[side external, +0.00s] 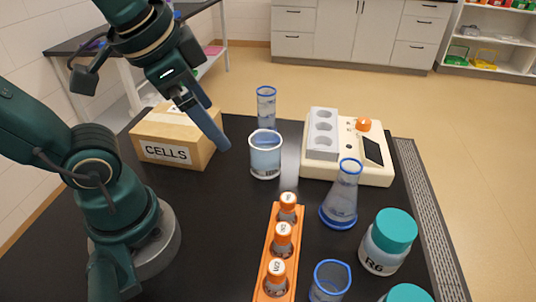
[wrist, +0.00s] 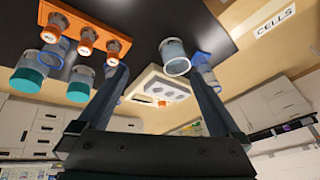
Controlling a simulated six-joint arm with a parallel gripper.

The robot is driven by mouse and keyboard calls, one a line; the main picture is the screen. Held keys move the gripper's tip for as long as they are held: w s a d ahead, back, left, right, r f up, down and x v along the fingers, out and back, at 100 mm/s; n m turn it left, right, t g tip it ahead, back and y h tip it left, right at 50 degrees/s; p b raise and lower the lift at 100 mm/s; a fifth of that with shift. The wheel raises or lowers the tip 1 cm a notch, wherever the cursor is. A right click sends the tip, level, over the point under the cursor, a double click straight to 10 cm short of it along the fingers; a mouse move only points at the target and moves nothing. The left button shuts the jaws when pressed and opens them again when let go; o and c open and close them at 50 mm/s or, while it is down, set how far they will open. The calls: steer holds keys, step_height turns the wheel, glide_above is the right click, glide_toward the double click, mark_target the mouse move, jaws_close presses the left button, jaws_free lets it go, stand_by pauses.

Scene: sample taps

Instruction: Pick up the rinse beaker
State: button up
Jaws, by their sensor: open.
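A clear beaker (side external: 265,160) with a white rim and pale bluish liquid stands upright near the middle of the black table; I take it as the rinse beaker. In the wrist view, it (wrist: 174,54) shows near the top middle, between the lines of my two fingers. My gripper (side external: 222,142) is open and empty, left of the beaker and apart from it in the side view. In the wrist view, my two spread fingers (wrist: 159,72) have nothing between them that touches both. A second, blue-rimmed beaker (side external: 330,281) stands at the front edge.
A tall blue-rimmed cylinder (side external: 266,108) stands behind the beaker. A CELLS carton (side external: 174,141) is at left. An orange rack (side external: 265,262) with capped tubes is in front. A cream device (side external: 375,170), a flask (side external: 341,200) and teal-lidded jars (side external: 388,240) stand at right.

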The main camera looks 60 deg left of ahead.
steer(key=a+f+m+y, duration=0.2)
steer(key=a+m+y, duration=0.1)
steer(key=m, duration=0.3)
step_height(320, 180, up, 3)
steer(key=m+t+y, duration=0.4)
steer(key=m+t, duration=0.2)
steer(key=m, duration=1.4)
glide_above(270, 139)
steer(key=s+d, duration=0.4)
steer(key=f, duration=0.9)
steer(key=a+f, duration=0.1)
steer(key=f, duration=0.4)
steer(key=shift+f, duration=0.5)
steer(key=shift+x, duration=2.45)
steer(key=c, duration=1.4)
steer(key=shift+o, duration=0.2)
